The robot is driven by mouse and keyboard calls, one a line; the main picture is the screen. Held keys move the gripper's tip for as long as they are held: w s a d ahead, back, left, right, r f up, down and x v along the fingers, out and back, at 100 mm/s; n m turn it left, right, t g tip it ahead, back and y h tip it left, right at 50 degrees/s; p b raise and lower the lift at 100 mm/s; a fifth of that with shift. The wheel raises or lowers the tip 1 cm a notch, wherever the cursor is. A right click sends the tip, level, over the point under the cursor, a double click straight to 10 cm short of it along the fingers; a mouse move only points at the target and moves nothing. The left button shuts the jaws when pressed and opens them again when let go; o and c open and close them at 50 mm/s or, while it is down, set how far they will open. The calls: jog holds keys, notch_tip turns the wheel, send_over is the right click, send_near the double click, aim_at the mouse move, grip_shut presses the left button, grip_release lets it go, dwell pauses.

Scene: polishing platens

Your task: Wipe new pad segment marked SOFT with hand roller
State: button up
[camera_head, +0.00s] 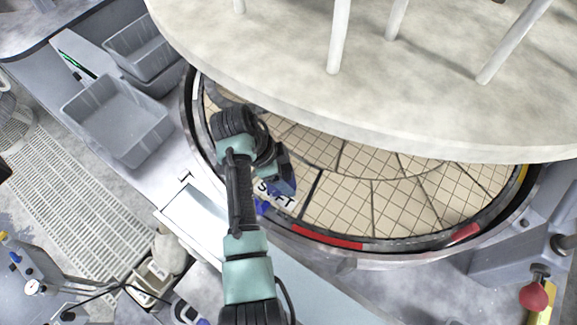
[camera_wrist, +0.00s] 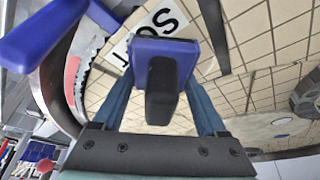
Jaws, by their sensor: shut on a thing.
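The platen (camera_head: 430,200) is a round bed of tan grid-patterned pad segments inside a dark rim. The pad segment marked SOFT (camera_head: 275,194) lies at its near left, with dark lettering on a white patch. The lettering also shows in the wrist view (camera_wrist: 172,16), partly covered. My gripper (camera_head: 281,178) is over this segment. In the wrist view its two blue fingers are shut on a blue block with a black grip (camera_wrist: 164,90), which I take as the hand roller. The block is in front of the lettering. Whether it touches the pad, I cannot tell.
A large pale disc (camera_head: 400,90) with rods overhangs the far part of the platen. Red strips (camera_head: 327,238) mark the near rim. Grey bins (camera_head: 117,118) stand at the left. A blue bar (camera_wrist: 40,30) is close by in the wrist view. A red knob (camera_head: 533,296) is at the lower right.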

aim_at(304, 157)
jog(key=shift+w+a+b, duration=0.3)
jog(key=shift+a+b, duration=0.2)
jog(key=shift+a, duration=0.05)
jog(key=shift+w, duration=0.15)
jog(key=shift+w+d+f+b, duration=0.1)
jog(key=shift+w+d+b, duration=0.5)
jog(key=shift+w+b, duration=0.35)
jog(key=shift+w+d+b, duration=0.45)
jog(key=shift+w, duration=0.2)
jog(key=shift+w+d+b, duration=0.35)
jog(key=shift+w+b, duration=0.15)
jog(key=shift+b, duration=0.25)
jog(key=shift+w+d+b, duration=0.7)
jog(key=shift+w+b, duration=0.2)
jog(key=shift+b, duration=0.2)
jog(key=shift+r, duration=0.25)
